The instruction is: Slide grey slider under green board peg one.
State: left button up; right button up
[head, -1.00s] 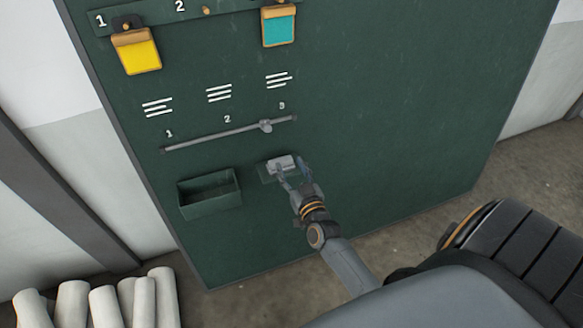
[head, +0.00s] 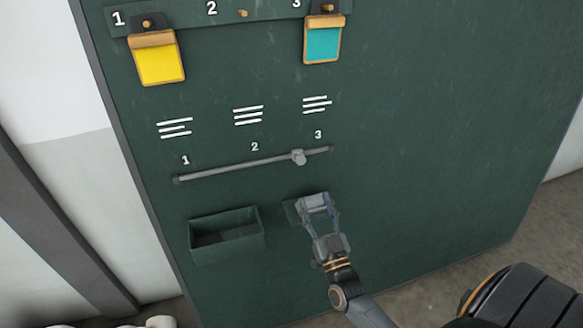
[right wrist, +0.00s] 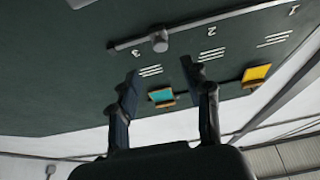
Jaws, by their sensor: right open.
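The grey slider (head: 299,157) is a round knob on a grey rail (head: 235,167) on the green board (head: 430,130). It sits near the rail's right end, close to mark 3. In the right wrist view the slider (right wrist: 160,42) is above and beyond my fingertips, apart from them. Peg one (head: 147,23), at the board's upper left, holds a yellow clipboard (head: 160,64). My left gripper is out of view.
Peg two (head: 243,13) is empty. Peg three (head: 327,8) holds a teal clipboard (head: 323,44). An open green box (head: 227,246) is fixed on the board left of my right gripper. The board to the right of the rail is clear.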

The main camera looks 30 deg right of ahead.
jog(key=p, duration=0.1)
send_near(302, 162)
jog(key=w+r, duration=0.1)
jog(key=w, duration=0.1)
jog(key=x, duration=0.4)
jog(key=shift+d+r+p, duration=0.1)
jog(key=shift+d+p, duration=0.15)
jog(key=shift+p, duration=0.15)
jog(key=x, duration=0.3)
jog(key=shift+w, duration=0.25)
jog(key=shift+w+d+r, duration=0.1)
jog(key=shift+w+d, duration=0.05)
jog(key=shift+w, duration=0.25)
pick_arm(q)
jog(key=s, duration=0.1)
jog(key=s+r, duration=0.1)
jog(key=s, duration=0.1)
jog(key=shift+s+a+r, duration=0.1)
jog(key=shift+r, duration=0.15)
pick_arm(e)
grip_shut()
